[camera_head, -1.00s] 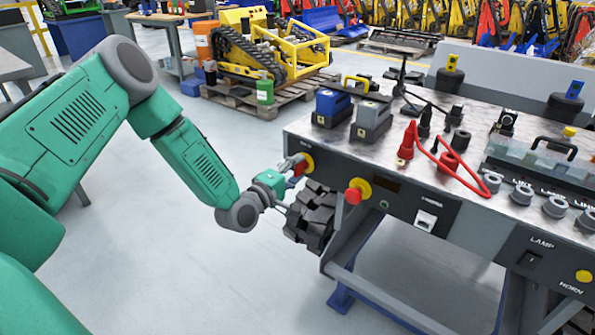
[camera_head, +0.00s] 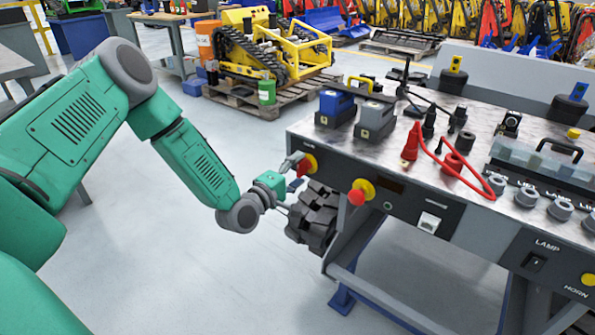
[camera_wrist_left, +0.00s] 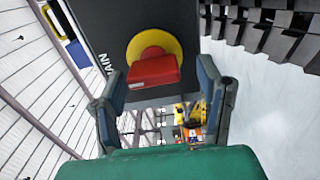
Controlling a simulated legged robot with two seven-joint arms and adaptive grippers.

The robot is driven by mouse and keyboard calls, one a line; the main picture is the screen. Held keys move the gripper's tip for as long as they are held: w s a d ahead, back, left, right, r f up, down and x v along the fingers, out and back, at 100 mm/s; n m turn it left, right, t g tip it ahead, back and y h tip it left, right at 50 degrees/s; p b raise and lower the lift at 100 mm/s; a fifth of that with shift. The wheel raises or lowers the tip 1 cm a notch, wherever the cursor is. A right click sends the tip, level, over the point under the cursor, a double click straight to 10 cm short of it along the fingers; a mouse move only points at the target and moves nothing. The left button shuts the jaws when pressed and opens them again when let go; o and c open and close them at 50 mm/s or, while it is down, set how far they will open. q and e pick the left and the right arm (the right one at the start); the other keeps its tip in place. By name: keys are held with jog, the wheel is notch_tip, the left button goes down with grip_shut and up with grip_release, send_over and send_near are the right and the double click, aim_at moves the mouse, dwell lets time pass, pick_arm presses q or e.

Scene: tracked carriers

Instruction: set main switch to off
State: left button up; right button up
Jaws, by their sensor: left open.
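The main switch (camera_head: 311,164) is a red knob on a yellow disc, on the bench's front panel at its left end. In the left wrist view the red knob (camera_wrist_left: 153,71) lies across the yellow disc, beside the label "MAIN", with a slight tilt. My left gripper (camera_head: 296,169) is at the switch, partly covering it in the head view. In the left wrist view my left gripper (camera_wrist_left: 160,76) is open, with one finger on either side of the knob and nothing held. I cannot tell whether a finger touches it. My right gripper is not in view.
A red emergency button (camera_head: 357,196) sits right of the switch on the panel. A dark chunky track piece (camera_head: 315,217) hangs just below my left gripper. Battery blocks (camera_head: 334,109) and a red cable (camera_head: 446,166) are on the bench top. Floor left of the bench is clear.

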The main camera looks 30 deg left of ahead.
pick_arm(q)
jog(key=s+a, duration=0.1)
jog(key=s, duration=1.1)
jog(key=shift+f, duration=0.1)
jog(key=s+d+f+m+g+h+p, duration=0.2)
jog(key=s+d+f+m+g+p, duration=0.1)
jog(key=s+d+f+m+g, duration=0.9)
jog(key=s+a+f+m+g+y+p, duration=0.1)
jog(key=s+m+g, duration=0.4)
jog(key=s, duration=1)
jog(key=shift+s+m+y+p, duration=0.25)
jog(key=shift+m+y+p, duration=0.15)
jog(key=shift+y+p, duration=0.55)
jog(key=shift+a, duration=0.15)
